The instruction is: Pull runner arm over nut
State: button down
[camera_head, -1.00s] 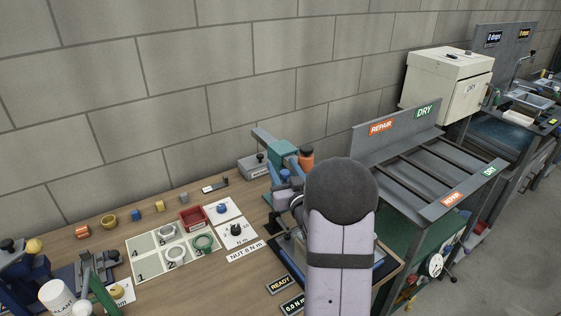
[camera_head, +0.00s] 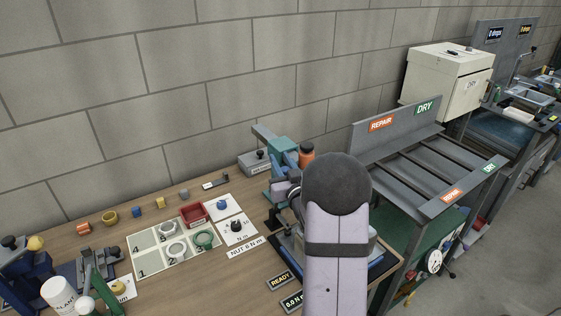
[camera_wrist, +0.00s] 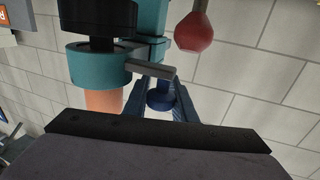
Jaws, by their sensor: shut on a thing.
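The runner arm is probably part of the teal mechanism (camera_head: 279,150), which carries an upright orange cylinder (camera_head: 306,152) at the back of the bench. In the wrist view a teal collar (camera_wrist: 97,66) surrounds a dark cylinder with orange below it, and a grey bar sticks out to the right. My gripper (camera_wrist: 160,108) shows there as two blue fingers. It is shut on a blue knob (camera_wrist: 160,97) between them, beside the collar. In the head view my grey arm hides most of the gripper and fixture. I cannot make out the nut.
A printed mat (camera_head: 151,262) with several rings, a red tray (camera_head: 194,214) and a "NUT 6 N m" label (camera_head: 244,247) lie left of my arm. A grey rack (camera_head: 427,172) stands right. A red bulb (camera_wrist: 193,32) hangs near the collar in the wrist view.

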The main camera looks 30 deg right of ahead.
jog(key=s+b, duration=0.1)
jog(key=s, duration=1.3)
jog(key=shift+b, duration=0.35)
jog(key=shift+f, duration=0.15)
jog(key=c, duration=1.6)
grip_release()
jog(key=shift+o, duration=0.7)
jog(key=shift+s, duration=0.2)
jog(key=shift+w, duration=0.1)
jog(key=shift+s+b, duration=0.25)
jog(key=shift+b, duration=0.35)
